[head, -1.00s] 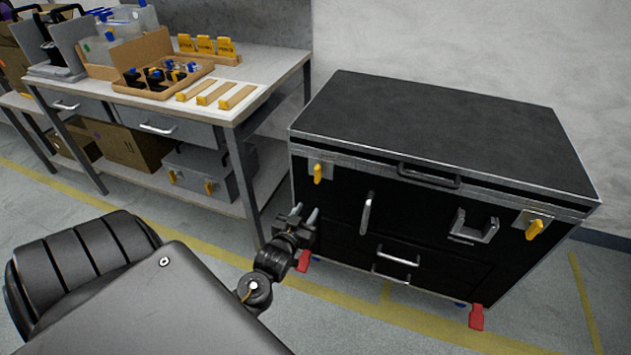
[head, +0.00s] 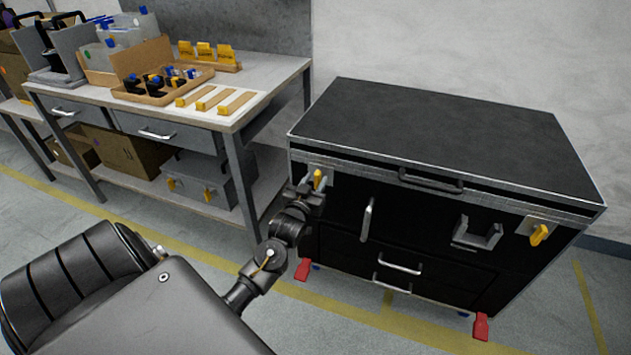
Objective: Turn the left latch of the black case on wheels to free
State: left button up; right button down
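The black case on wheels (head: 440,125) stands at the right with its lid down. Its left latch is a yellow lever (head: 319,178) on a metal plate at the left end of the front, pointing roughly up and down. My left gripper (head: 316,182) is at this latch, its fingertips on either side of the yellow lever. The fingers look apart; whether they touch the lever cannot be told. The right latch (head: 539,235), also yellow, is at the right end of the front and tilted. My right gripper does not show.
The case front has a bar handle (head: 367,218), a U-shaped bracket (head: 477,233) and drawer handles (head: 400,263). Red wheel brake pedals (head: 303,270) stick out at floor level. A workbench (head: 270,84) with trays and boxes stands left of the case.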

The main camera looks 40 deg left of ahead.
pick_arm(q)
jog(key=shift+w+a, duration=0.15)
jog(key=shift+w, duration=0.35)
grip_shut()
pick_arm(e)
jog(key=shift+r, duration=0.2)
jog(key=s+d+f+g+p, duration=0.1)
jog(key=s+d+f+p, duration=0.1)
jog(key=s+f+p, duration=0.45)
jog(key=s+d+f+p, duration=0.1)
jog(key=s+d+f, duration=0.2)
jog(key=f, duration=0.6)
pick_arm(q)
jog(key=shift+s+a+f+n+p, duration=0.1)
jog(key=shift+a+f+n+p, duration=0.25)
jog(key=shift+n, duration=2.7)
jog(key=shift+s+a+f+n+p, duration=0.15)
jog(key=shift+n+p, duration=0.35)
jog(key=shift+n, duration=2.5)
jog(key=shift+a+f+n+p, duration=0.25)
jog(key=shift+n+p, duration=0.15)
jog(key=shift+n, duration=2.65)
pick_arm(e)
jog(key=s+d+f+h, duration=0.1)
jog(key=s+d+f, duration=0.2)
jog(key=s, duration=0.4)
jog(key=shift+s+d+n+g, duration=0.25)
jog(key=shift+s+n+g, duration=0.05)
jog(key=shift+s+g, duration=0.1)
